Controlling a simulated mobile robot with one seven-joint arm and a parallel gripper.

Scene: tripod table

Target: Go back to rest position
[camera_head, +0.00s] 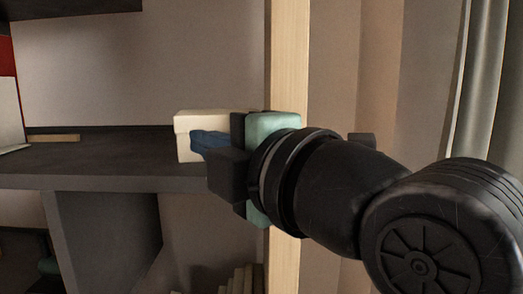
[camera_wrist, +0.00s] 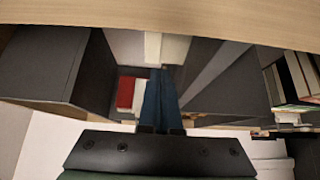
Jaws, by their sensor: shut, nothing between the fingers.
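My gripper (camera_head: 197,142) reaches in from the right in the head view, in front of the dark shelf (camera_head: 100,160). Its blue fingers overlap a cream box (camera_head: 188,123) on the shelf in that view; I cannot tell whether they touch it. In the wrist view the two blue fingers of my gripper (camera_wrist: 161,72) lie side by side, shut, with nothing seen between them. The gripper body hides part of the box and the shelf's right end.
A pale wooden post (camera_head: 289,60) stands upright right behind my gripper. Curtains (camera_head: 480,80) hang at the far right. Books (camera_head: 240,280) stand below the shelf. The wrist view shows dark panels (camera_wrist: 45,60), a red item (camera_wrist: 125,92) and a wooden edge (camera_wrist: 160,14) across the top.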

